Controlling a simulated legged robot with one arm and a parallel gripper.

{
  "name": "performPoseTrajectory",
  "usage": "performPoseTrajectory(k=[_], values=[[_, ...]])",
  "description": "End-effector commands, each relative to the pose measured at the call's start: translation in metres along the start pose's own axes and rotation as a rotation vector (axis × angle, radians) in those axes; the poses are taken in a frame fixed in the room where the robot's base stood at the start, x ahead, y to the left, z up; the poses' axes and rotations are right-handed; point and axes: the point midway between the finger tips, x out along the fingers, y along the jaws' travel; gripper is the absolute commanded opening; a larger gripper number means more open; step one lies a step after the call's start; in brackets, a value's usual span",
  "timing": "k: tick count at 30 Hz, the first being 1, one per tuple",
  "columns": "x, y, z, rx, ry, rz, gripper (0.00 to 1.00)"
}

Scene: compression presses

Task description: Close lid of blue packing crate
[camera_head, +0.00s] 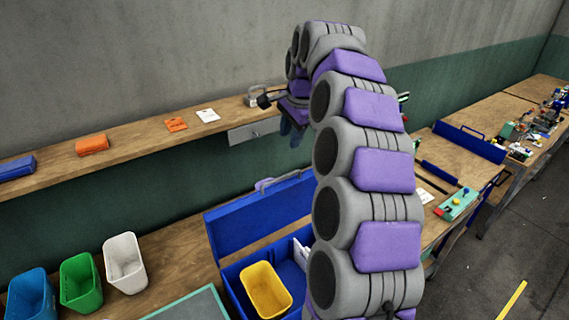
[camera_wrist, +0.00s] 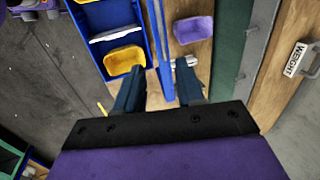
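The blue packing crate (camera_head: 232,292) stands on the wooden bench with its lid (camera_head: 250,218) raised upright at the back. A yellow bin (camera_head: 266,290) and a white item (camera_head: 301,252) are inside it. In the wrist view the crate (camera_wrist: 104,14) is at upper left and the lid (camera_wrist: 157,40) shows nearly edge-on. My gripper (camera_wrist: 158,82) is open, its two dark fingers on either side of the lid's line of sight; contact is not visible. In the head view my gripper (camera_head: 291,128) is above and behind the lid, partly hidden by my arm.
A purple bin (camera_wrist: 193,28) sits behind the lid. White (camera_head: 125,262), green (camera_head: 81,281) and blue (camera_head: 31,295) bins stand left of the crate. A wall shelf (camera_head: 140,143) holds small items and a weight (camera_wrist: 297,58). My arm hides the crate's right side.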

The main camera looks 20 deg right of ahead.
Motion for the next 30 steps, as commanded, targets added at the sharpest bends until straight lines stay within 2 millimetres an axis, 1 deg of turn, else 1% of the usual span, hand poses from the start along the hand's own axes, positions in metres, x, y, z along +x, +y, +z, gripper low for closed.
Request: performPoseTrajectory(k=[1,4,8,24,30], values=[[-0.001,-0.002,-0.003,0.012,0.002,-0.002,0.38],[0.004,-0.003,-0.003,0.021,0.004,0.0,0.38],[0.02,-0.002,-0.001,0.019,0.002,0.005,0.38],[0.125,-0.002,-0.003,0.016,-0.001,0.004,0.38],[0.156,-0.003,-0.004,0.017,0.002,0.001,0.38]])
